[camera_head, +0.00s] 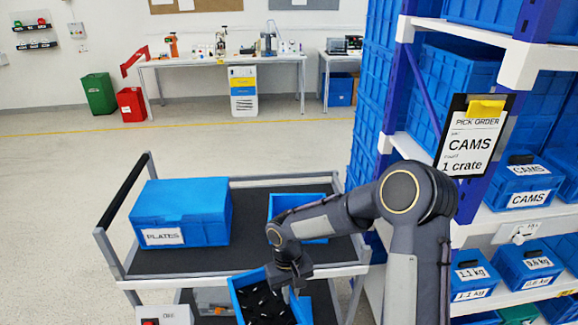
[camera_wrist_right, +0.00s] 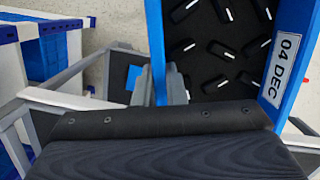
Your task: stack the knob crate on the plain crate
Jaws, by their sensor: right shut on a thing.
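The knob crate (camera_head: 241,300) is a blue open crate holding several black knobs with white lines, at the front of the cart in the head view. In the right wrist view the knob crate (camera_wrist_right: 157,35) fills the upper right, with a label reading "04 DEC". My right gripper (camera_head: 288,279) is shut on its wall, and the crate looks tilted. A blue open crate without a visible label, likely the plain crate (camera_head: 288,202), stands on the cart's dark top behind my right forearm, which hides part of it. My left gripper is not in view.
A lidded blue crate labelled PLATES (camera_head: 190,205) stands on the left of the cart (camera_head: 252,262). Bare dark deck lies between it and the plain crate. A shelf rack (camera_head: 520,64) with blue crates and a CAMS pick order sign (camera_head: 470,140) rises close on the right.

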